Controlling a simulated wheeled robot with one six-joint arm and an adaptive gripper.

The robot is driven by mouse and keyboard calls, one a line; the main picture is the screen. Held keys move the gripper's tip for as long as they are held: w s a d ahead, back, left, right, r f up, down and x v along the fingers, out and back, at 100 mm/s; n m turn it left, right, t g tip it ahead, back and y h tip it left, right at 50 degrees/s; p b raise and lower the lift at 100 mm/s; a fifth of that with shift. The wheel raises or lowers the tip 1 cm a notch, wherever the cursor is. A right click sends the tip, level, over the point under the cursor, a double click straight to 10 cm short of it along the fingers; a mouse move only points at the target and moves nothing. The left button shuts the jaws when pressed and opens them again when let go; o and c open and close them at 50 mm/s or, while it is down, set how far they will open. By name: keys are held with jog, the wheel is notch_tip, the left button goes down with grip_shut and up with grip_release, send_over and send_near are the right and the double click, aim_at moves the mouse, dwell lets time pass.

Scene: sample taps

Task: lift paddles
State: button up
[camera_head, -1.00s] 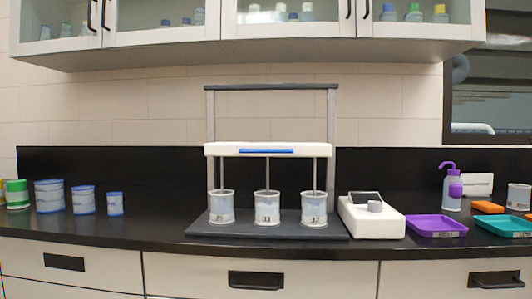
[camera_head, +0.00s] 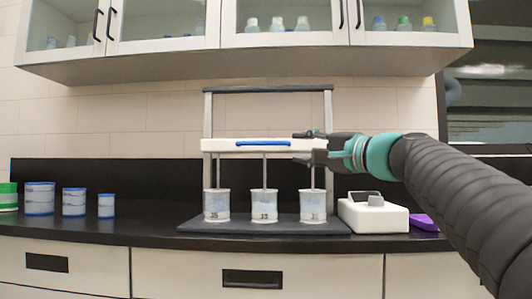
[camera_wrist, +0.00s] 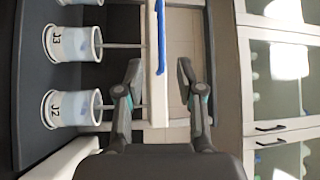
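A white crossbar (camera_head: 222,145) with a blue grip strip (camera_head: 263,143) hangs on a grey stand (camera_head: 208,110). Thin rods run down from it into three pale jars: left (camera_head: 216,206), middle (camera_head: 264,206) and right (camera_head: 312,206). My gripper (camera_head: 302,147) is at the bar's right part, right of the blue strip. It is open, one finger above the bar's level and one below. The wrist view, turned sideways, shows the bar (camera_wrist: 158,105) between the spread fingers (camera_wrist: 158,75), with the blue strip (camera_wrist: 161,35) farther up. I see no finger contact; the depth is unclear.
A white device (camera_head: 375,219) stands right of the dark stand base (camera_head: 240,226). A purple tray (camera_head: 424,222) shows partly behind my arm. Several tubs, one a blue-rimmed tub (camera_head: 74,203), stand at the left. Wall cabinets (camera_head: 275,58) hang above.

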aim_at(265, 144)
jog(key=p+x, duration=0.3)
jog(key=x, duration=1)
jog(key=shift+w+a+r, duration=0.1)
jog(key=shift+a, duration=0.15)
grip_shut()
